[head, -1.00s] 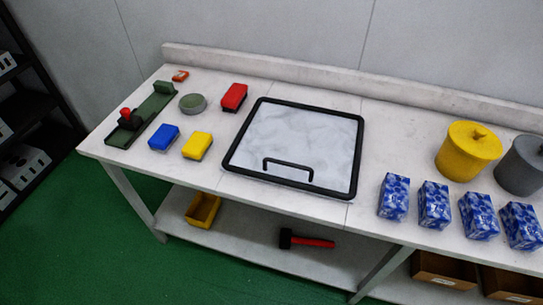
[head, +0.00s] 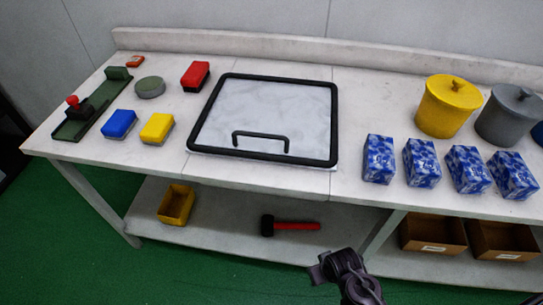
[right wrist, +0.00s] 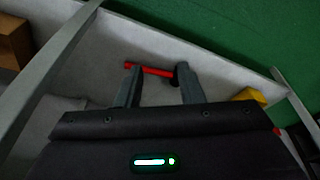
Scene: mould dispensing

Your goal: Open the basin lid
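The basin lid (head: 262,112) is a pale marbled square panel with a black frame, lying closed in the worktop in the head view. Its black bar handle (head: 260,136) stands near the front edge. My right gripper (head: 324,268) is at the bottom of the head view, in front of the bench and apart from the lid. In the right wrist view its two fingers (right wrist: 157,80) are spread with nothing between them. The lid is not visible in the right wrist view. My left gripper is not in view.
Blue-patterned boxes (head: 421,163), a yellow pot (head: 447,107) and a grey pot (head: 508,116) stand right of the lid. Yellow (head: 157,128), blue (head: 119,123) and red (head: 195,75) blocks sit left. A hammer (head: 297,226) and yellow bin (head: 177,205) lie on the lower shelf.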

